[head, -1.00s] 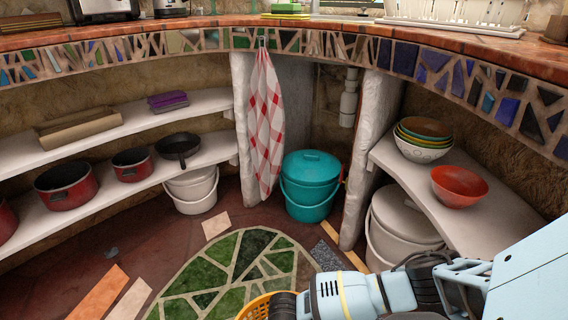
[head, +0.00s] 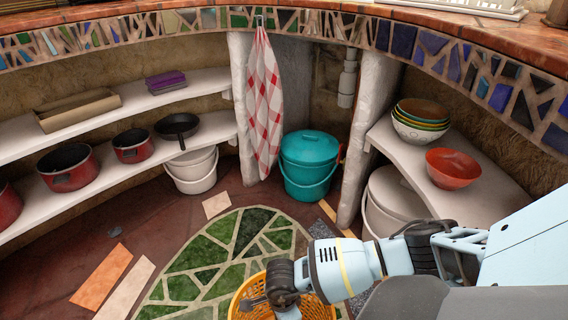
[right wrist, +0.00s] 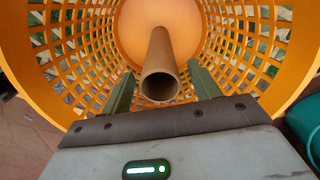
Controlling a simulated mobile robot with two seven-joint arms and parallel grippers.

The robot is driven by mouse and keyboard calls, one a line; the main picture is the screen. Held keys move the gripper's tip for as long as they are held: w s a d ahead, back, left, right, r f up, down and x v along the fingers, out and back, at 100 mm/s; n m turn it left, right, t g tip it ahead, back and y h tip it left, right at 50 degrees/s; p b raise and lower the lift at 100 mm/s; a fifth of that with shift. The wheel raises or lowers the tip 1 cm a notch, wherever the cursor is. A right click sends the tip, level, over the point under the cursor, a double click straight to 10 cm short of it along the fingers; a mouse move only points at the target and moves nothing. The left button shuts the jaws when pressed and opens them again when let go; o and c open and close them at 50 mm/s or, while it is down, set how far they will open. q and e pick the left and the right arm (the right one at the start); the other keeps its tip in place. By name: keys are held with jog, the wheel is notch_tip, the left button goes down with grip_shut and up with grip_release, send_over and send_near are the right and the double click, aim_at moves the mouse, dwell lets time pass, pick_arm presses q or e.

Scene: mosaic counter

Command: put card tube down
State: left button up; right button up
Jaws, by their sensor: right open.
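The brown card tube (right wrist: 160,58) is inside the orange basket (right wrist: 48,84) in the right wrist view. Its open end faces the camera and its far end is at the basket's bottom. My right gripper (right wrist: 162,84) is open, with one finger on each side of the tube and gaps between. In the head view my right gripper (head: 256,302) is over the basket (head: 243,289), partly hidden by my own wrist; the tube cannot be made out there. My left gripper is not in view.
The basket stands on a green mosaic floor patch (head: 197,270). A teal lidded bucket (head: 308,160) stands behind it. Shelves hold pots at left and bowls (head: 421,118) at right. Loose tiles (head: 103,275) lie on the floor at left.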

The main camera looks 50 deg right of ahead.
notch_tip(320, 180, up, 9)
jog(key=p, duration=0.3)
dwell(0.5)
